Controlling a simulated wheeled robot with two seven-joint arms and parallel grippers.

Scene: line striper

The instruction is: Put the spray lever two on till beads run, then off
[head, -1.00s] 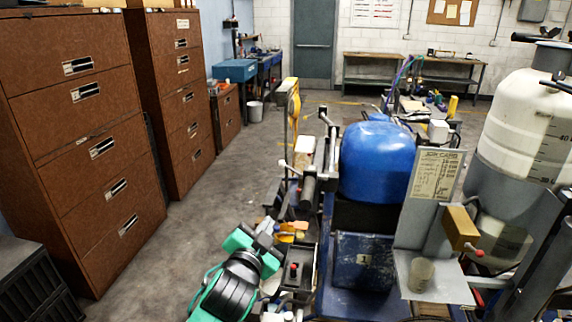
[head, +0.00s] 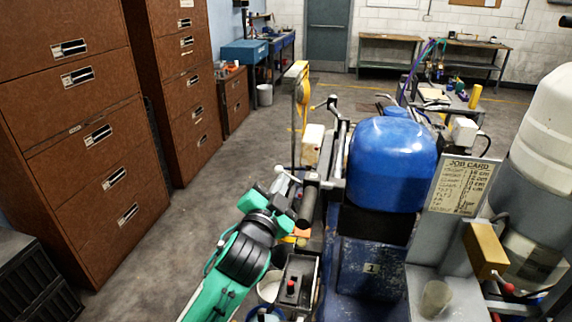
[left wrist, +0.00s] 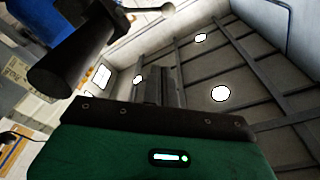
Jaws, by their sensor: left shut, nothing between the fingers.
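My left gripper (head: 286,189) is shut and empty, beside the black handlebar grip (head: 309,192) of the striper. A pale lever with a ball end (head: 284,171) shows just above it; I cannot tell whether they touch. In the left wrist view the shut fingers (left wrist: 155,85) point up, below a ball-ended lever (left wrist: 158,10) and the black grip (left wrist: 68,55). No label shows which lever is spray lever two. A brass block (head: 485,249) with a red-tipped lever (head: 506,288) is at the right, above a cup (head: 435,298). My right gripper is not in view.
A blue tank (head: 392,165) sits mid-machine, with a job card (head: 461,187) to its right. A control box with a red knob (head: 292,286) is below the handlebar. Brown cabinets (head: 80,110) line the left; open floor (head: 195,225) lies between.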

